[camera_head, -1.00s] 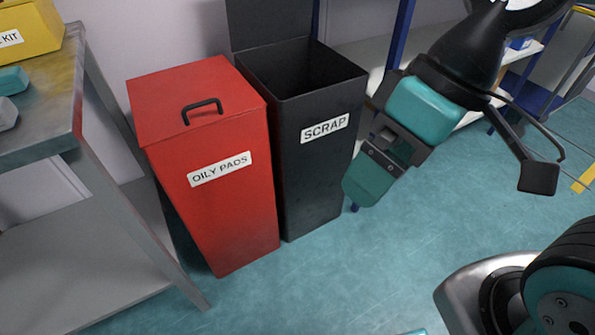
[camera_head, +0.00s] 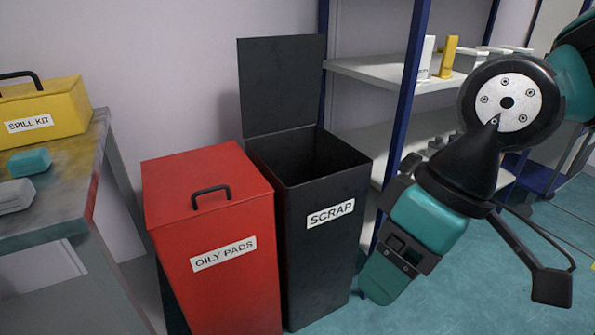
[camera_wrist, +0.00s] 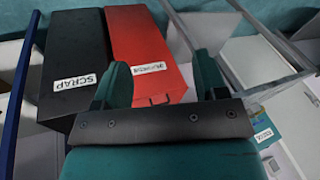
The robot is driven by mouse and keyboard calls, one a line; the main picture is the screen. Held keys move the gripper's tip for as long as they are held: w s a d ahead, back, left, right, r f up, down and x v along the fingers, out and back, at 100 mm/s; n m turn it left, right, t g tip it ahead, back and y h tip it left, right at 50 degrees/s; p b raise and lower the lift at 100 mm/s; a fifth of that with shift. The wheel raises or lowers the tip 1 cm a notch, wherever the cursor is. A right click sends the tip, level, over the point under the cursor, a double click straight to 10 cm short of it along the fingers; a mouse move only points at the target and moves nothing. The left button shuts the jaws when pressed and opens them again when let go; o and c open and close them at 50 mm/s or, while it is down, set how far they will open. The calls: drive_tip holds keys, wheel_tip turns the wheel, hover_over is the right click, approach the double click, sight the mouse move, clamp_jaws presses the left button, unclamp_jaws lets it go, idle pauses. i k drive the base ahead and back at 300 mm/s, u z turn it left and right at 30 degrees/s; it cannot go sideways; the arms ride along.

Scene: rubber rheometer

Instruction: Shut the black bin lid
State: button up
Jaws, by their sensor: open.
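The black bin labelled SCRAP (camera_head: 325,255) stands open in the head view. Its flat black lid (camera_head: 283,85) is raised upright at the back edge, against the wall. The bin also shows upside down at the left of the wrist view (camera_wrist: 74,50); I cannot make out its lid there. My teal gripper (camera_head: 378,288) hangs to the right of the bin in the head view, pointing down. In the wrist view its two fingers (camera_wrist: 160,75) are apart with nothing held between them, in front of the bins.
A red OILY PADS bin (camera_head: 215,250) with a closed, handled lid stands left of the black bin. A bench (camera_head: 75,200) with a yellow spill kit (camera_head: 42,110) is further left. A shelf rack (camera_head: 400,100) with blue posts stands behind right. Blue floor shows at right.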

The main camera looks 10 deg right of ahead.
sight(280, 77)
drive_tip(key=z, duration=0.35)
drive_tip(key=i, duration=1.15)
drive_tip(key=u, duration=0.35)
